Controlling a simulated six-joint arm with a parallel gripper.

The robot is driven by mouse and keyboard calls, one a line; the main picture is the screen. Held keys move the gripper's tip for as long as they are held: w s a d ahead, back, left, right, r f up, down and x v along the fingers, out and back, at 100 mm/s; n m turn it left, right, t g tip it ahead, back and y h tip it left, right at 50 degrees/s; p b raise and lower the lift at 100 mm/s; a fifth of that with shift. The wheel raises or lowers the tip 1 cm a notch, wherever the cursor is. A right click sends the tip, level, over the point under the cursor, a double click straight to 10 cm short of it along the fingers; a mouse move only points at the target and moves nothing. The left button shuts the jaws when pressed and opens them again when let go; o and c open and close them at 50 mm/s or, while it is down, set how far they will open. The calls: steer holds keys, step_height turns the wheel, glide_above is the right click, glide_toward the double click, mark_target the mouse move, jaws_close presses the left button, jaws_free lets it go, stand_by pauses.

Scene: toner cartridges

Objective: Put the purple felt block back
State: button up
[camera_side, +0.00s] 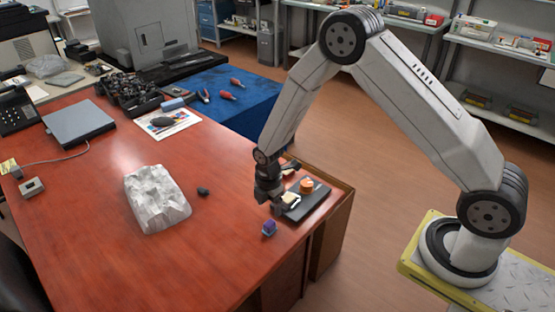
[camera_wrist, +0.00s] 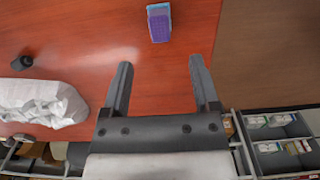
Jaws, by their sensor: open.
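The purple felt block (camera_side: 269,228) sits on the red-brown desk (camera_side: 190,265) near its front right edge, in the side view. In the wrist view the purple block (camera_wrist: 159,28) lies beyond my fingertips, roughly midway between their lines, with a paler bluish end. My gripper (camera_wrist: 160,65) is open with nothing between its fingers. In the side view my gripper (camera_side: 279,206) hangs above the desk, just behind the block and beside a dark tray (camera_side: 312,208). The gripper partly covers the tray. The fingers do not appear to touch the block.
The dark tray holds an orange piece (camera_side: 306,185) and pale pieces. A crumpled white bundle (camera_side: 157,199) and a small dark object (camera_side: 203,191) lie left of my gripper. The desk's right edge (camera_side: 325,213) is close. The desk front is clear.

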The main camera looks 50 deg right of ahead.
steer(key=shift+r, duration=1.55)
steer(key=shift+r, duration=0.1)
steer(key=s+d+r+m+t, duration=0.2)
steer(key=s+r+m, duration=1.2)
steer(key=m, duration=0.4)
steer(key=shift+s+t, duration=0.3)
steer(key=shift+s, duration=0.3)
